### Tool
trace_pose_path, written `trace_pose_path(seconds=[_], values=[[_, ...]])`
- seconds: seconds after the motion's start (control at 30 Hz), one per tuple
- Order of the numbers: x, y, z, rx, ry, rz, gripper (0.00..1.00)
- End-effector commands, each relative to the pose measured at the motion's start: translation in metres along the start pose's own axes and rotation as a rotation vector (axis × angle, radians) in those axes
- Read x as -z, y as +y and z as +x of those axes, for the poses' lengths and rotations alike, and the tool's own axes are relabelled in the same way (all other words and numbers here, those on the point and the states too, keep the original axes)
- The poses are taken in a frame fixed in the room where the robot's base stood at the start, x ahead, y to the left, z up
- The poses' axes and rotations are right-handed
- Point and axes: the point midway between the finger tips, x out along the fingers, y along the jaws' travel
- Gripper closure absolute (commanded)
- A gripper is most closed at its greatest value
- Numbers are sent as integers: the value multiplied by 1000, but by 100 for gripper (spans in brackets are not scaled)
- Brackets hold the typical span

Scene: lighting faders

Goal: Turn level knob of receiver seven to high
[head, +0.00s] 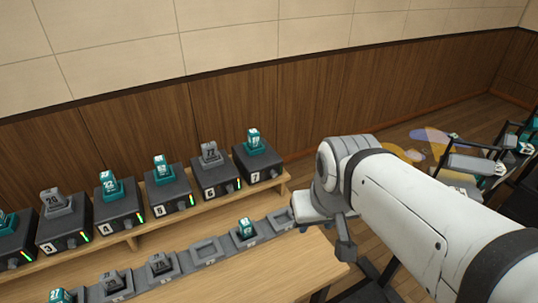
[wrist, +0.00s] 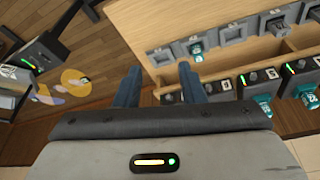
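Receiver seven (head: 257,163) is the dark box at the right end of the raised shelf in the head view, with a teal pack numbered on top. Its level knob (head: 272,174) is on the front face beside a small lit strip; its setting is too small to read. My gripper (head: 343,245) is right of and nearer than receiver seven, apart from it, and mostly hidden by my arm. In the wrist view, my gripper (wrist: 158,78) has its two fingers spread with nothing between them. The right finger there partly covers a dark box, whose number I cannot read.
Receiver six (head: 215,177) stands close to the left of seven, with more receivers in line. In front, a lower row of charging slots (head: 207,250) holds several packs. A wooden wall (head: 235,105) is behind. Floor and a black stand (head: 515,150) lie right.

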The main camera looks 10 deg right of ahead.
Motion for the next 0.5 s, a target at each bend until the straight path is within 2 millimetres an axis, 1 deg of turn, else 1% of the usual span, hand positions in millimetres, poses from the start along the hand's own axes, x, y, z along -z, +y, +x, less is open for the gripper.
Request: trace_pose_path(seconds=[0.1,0.17,0.2,0.27,0.37,0.47,0.5], values=[[0,0,0,0,0,0,64],[0,0,0,0,1,-1,60],[0,0,2,-1,3,-6,58],[2,2,8,-7,14,-27,58],[14,8,29,-34,63,-130,58],[34,19,61,-93,144,-311,58],[45,24,75,-127,183,-403,58]])
